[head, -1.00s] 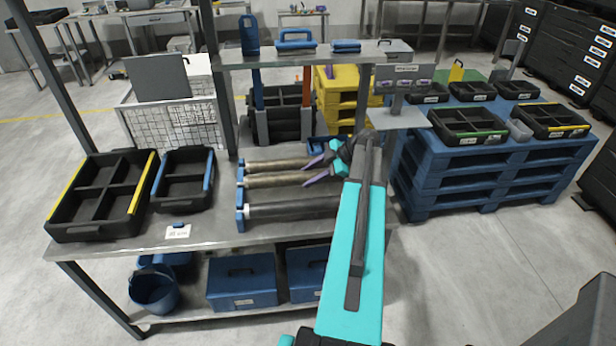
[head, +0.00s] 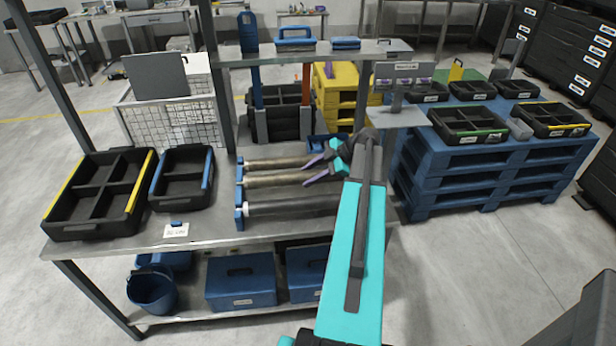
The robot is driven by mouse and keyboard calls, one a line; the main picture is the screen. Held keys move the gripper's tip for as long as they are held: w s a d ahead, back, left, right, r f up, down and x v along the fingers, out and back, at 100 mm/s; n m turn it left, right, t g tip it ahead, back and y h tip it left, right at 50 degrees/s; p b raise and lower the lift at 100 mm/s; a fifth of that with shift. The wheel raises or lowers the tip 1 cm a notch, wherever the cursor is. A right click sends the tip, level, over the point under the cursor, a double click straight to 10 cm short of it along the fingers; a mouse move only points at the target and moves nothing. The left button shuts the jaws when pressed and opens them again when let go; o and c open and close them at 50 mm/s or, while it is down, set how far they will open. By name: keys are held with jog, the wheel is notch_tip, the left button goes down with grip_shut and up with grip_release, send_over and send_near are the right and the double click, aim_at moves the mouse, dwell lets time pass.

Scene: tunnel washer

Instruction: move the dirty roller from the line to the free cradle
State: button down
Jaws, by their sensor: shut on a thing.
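My gripper (head: 304,176), with purple fingers, is at the right part of the brownish pair and appears shut on the middle roller. My wrist and arm hide the rollers' right ends.
Two black divided trays, yellow-edged (head: 142,182) and blue-edged (head: 208,172), stand on the table's left, near a small white label card (head: 176,231). A raised shelf (head: 270,60) and its posts stand behind. A blue pallet stack (head: 480,155) with black trays is at right.

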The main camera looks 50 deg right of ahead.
jog(key=shift+f+b, duration=0.6)
jog(key=shift+b, duration=0.05)
dwell(0.3)
jog(key=c, duration=1.1)
grip_release()
jog(key=shift+o, duration=0.4)
jog(key=shift+f, duration=0.15)
jog(key=shift+s, duration=0.1)
jog(key=b+v, duration=0.3)
jog(key=v, duration=1.1)
